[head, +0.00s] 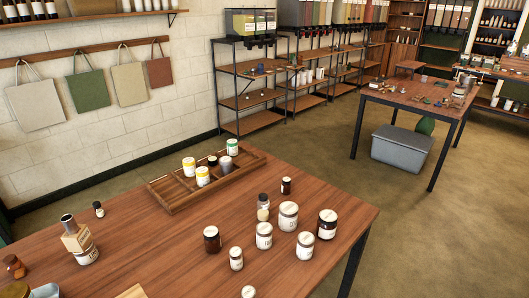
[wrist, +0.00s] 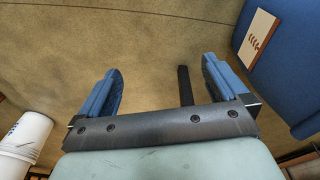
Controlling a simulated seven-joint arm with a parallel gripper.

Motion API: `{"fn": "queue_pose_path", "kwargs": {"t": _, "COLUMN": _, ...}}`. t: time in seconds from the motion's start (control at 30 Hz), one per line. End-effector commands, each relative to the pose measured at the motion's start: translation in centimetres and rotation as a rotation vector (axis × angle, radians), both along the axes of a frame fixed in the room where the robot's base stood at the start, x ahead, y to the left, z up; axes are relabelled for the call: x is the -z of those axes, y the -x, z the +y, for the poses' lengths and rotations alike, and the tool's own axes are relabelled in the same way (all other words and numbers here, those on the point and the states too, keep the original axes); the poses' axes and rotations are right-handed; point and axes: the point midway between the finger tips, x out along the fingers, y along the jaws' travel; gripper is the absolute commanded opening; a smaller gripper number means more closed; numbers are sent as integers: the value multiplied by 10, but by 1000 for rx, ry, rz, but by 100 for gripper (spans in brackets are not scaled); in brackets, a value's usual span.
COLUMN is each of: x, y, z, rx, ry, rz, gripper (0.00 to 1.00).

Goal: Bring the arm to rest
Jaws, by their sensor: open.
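My gripper (wrist: 160,70) shows in the wrist view, with its two blue fingers spread apart. Nothing is between the fingers except a view of the tan floor (wrist: 145,30) beyond. It touches nothing that I can see. A short dark bar shows behind the gripper's crosspiece, and I cannot tell what it is. My arm and gripper do not show in the head view.
White buckets (wrist: 22,135) are at the wrist view's lower left; a blue surface with a pale label (wrist: 262,38) is at upper right. In the head view, a wooden table (head: 150,245) holds several jars (head: 288,216) and a divided wooden tray (head: 175,193).

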Motion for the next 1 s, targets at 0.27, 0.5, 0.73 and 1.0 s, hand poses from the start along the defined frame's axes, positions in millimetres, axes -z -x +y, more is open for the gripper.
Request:
{"fn": "queue_pose_path", "kwargs": {"t": 0.27, "x": 21, "y": 143, "z": 94, "rx": -256, "ry": -120, "rz": 386, "gripper": 100}}
{"fn": "queue_pose_path", "kwargs": {"t": 0.5, "x": 14, "y": 229, "z": 130, "rx": -408, "ry": -200, "rz": 624, "gripper": 100}}
{"fn": "queue_pose_path", "kwargs": {"t": 0.73, "x": 12, "y": 239, "z": 133, "rx": -426, "ry": -209, "rz": 650, "gripper": 100}}
{"fn": "queue_pose_path", "kwargs": {"t": 1.0, "x": 12, "y": 239, "z": 133, "rx": -426, "ry": -209, "rz": 650, "gripper": 100}}
